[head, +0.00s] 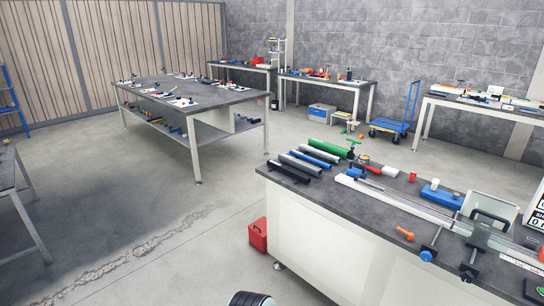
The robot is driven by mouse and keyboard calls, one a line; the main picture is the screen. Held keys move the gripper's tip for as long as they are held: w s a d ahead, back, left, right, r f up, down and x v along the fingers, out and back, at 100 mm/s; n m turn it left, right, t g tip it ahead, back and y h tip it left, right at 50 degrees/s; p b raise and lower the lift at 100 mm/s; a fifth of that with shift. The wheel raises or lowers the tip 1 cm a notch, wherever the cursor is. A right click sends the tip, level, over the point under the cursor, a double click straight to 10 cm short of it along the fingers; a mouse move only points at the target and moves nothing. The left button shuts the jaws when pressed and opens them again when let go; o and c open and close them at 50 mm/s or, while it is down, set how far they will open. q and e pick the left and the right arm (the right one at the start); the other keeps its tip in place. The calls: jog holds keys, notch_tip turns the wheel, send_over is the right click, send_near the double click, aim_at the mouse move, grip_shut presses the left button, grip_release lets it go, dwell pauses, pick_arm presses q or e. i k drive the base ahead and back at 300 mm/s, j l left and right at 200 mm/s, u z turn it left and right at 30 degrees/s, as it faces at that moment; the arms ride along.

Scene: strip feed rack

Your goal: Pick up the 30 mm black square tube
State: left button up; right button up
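A row of tubes lies side by side on the left end of the near workbench. A black tube (286,173) is at the front left of the row, close to the bench's edge. Its square section and 30 mm size are too small to make out. Behind it lie a grey tube (301,163), a blue tube (316,156) and a thick green tube (331,148), with another pale tube among them.
The near workbench (330,204) also carries a long rail, a blue block (441,197) and an orange-handled tool (405,234). A red box (258,235) stands on the floor by its left end. The floor left of it is mostly clear. Another bench (195,98) stands farther back.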

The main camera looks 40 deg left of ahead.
aim_at(301, 178)
jog(key=i+j+u, duration=0.3)
jog(key=i+j, duration=0.35)
jog(key=j, duration=0.35)
jog(key=i+j+u, duration=0.3)
jog(key=i+j, duration=0.5)
jog(key=i+j+u, duration=0.35)
jog(key=i+j, duration=0.3)
jog(key=i, duration=0.15)
